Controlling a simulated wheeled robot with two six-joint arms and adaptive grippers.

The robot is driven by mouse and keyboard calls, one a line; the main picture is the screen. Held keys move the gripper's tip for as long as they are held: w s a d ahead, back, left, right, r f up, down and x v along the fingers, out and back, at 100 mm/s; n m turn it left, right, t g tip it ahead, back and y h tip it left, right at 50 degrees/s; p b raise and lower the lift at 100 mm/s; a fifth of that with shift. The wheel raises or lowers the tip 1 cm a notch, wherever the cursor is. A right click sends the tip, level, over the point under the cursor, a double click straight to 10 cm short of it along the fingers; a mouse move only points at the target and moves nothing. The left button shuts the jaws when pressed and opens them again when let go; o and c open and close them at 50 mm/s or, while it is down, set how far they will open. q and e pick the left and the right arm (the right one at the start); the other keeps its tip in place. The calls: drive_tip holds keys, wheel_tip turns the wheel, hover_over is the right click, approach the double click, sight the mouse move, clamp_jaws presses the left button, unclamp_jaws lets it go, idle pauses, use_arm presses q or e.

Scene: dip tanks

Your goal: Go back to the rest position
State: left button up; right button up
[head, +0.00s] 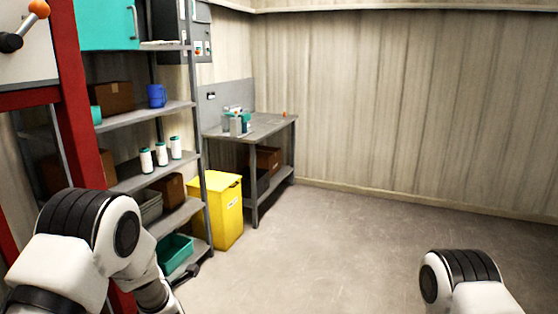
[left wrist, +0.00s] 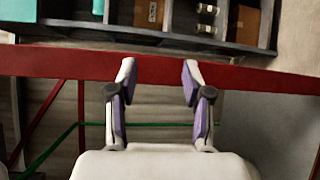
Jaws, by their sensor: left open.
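My left gripper (left wrist: 158,85) is open and empty in the left wrist view. Its two fingers with purple pads are spread apart in front of a red beam (left wrist: 60,62). My right arm shows only in part at the lower right of the head view. My right gripper is not in view.
A red post (head: 78,110) stands close to my left arm. Behind it is a grey shelf unit (head: 152,112) with boxes and white bottles. A yellow bin (head: 228,215) and a grey workbench (head: 268,127) stand beyond. The floor (head: 330,240) ahead is clear.

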use_arm(q)
drive_tip(key=s+d+f+m+g+h+b, duration=0.1)
drive_tip(key=s+f+m+g+h, duration=0.3)
drive_tip(key=s+f, duration=0.8)
drive_tip(key=s+d+f+m+g+h, duration=0.1)
drive_tip(key=s+f+m+g, duration=0.2)
drive_tip(key=s+f+m, duration=0.8)
drive_tip(key=s+d+f+m+g+h, duration=0.2)
drive_tip(key=s+m, duration=0.3)
drive_tip(key=s, duration=0.5)
drive_tip(key=s+d+f+m+g+h, duration=0.2)
drive_tip(key=s+d+f+m+g, duration=0.1)
drive_tip(key=s, duration=0.8)
drive_tip(key=d+m+g, duration=0.1)
drive_tip(key=m+g, duration=0.1)
drive_tip(key=shift+d+m, duration=0.15)
drive_tip(key=shift+m, duration=0.25)
drive_tip(key=shift+f, duration=0.1)
